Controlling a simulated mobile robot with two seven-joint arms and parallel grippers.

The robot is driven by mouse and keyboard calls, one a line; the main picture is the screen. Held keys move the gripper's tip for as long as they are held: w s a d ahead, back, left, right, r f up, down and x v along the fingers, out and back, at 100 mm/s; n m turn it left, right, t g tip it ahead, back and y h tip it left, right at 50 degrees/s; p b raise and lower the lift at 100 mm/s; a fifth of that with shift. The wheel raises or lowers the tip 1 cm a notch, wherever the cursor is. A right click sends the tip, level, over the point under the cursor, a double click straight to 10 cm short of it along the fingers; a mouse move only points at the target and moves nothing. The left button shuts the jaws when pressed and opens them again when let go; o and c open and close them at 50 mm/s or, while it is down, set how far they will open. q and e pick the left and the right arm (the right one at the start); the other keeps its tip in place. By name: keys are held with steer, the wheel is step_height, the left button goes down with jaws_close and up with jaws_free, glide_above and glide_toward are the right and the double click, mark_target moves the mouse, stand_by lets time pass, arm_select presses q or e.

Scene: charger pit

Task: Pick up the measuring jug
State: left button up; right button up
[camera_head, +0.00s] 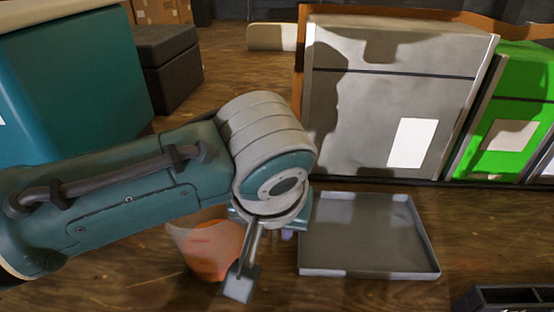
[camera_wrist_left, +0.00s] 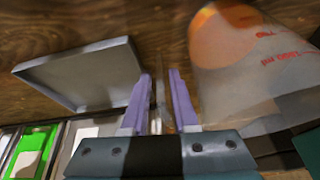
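The measuring jug (camera_head: 208,247) is see-through with orange in its lower part. In the head view it stands on the wooden surface below my left forearm, which hides its upper part. In the left wrist view the jug (camera_wrist_left: 250,75) is large at the right, with red markings. My left gripper (camera_wrist_left: 160,75) shows two purple fingers apart, just beside the jug. A faint strip shows between the fingers; I cannot tell whether it is the jug's handle. In the head view the gripper (camera_head: 285,234) is mostly hidden behind my wrist. My right gripper is in neither view.
A grey shallow tray (camera_head: 365,235) lies right of my left gripper. Behind it stand a grey cabinet (camera_head: 390,105) and a green box (camera_head: 515,145). A black holder (camera_head: 505,298) is at the bottom right. A dark box (camera_head: 165,65) stands back left.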

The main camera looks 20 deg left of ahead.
arm_select(q)
steer(key=shift+x, duration=1.05)
steer(key=shift+c, duration=0.2)
jaws_close()
stand_by(0.4)
